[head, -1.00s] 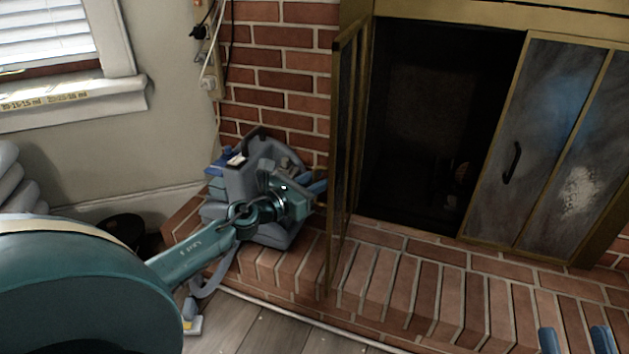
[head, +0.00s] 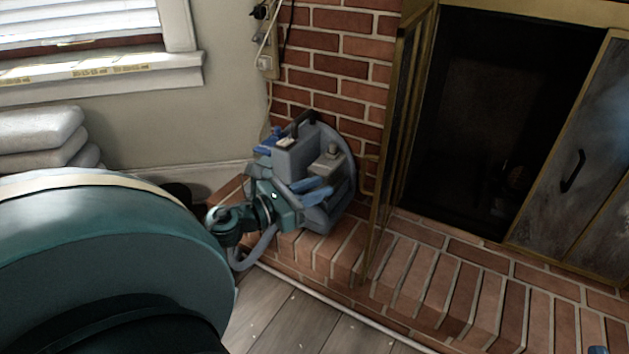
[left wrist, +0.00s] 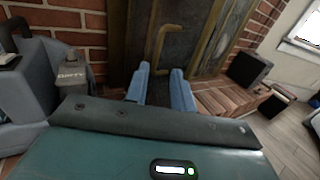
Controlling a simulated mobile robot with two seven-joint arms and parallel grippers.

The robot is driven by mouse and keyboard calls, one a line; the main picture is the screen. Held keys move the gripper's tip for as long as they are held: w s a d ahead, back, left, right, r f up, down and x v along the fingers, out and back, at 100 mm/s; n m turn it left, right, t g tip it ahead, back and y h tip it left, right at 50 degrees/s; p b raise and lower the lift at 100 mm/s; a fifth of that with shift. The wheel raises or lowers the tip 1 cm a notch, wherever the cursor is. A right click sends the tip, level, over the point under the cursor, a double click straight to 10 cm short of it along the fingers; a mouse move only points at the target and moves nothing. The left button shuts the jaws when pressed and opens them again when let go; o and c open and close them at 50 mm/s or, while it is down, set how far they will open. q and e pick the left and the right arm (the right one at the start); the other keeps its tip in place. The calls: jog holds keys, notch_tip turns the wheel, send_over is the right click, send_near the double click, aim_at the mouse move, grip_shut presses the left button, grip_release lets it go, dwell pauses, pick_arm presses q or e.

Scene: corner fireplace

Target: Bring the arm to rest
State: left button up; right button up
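My left gripper (head: 318,189) is in front of a grey-blue machine on the brick hearth, left of the open fireplace door. In the left wrist view its two blue fingers (left wrist: 161,70) stand apart with nothing between them. They point toward the glass door with a brass handle. My left arm's large teal link covers the lower left of the head view and hides the floor there. Of my right gripper only a blue fingertip (head: 598,349) shows at the bottom right edge.
The grey-blue machine (head: 296,150) stands close by the gripper on the raised brick hearth (head: 440,275). The brass-framed fireplace door (head: 400,130) juts outward to its right. White cushions (head: 40,135) are stacked under the window. Wood floor (head: 290,315) lies bare in front.

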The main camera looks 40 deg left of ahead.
jog(key=shift+f, duration=0.15)
dwell(0.4)
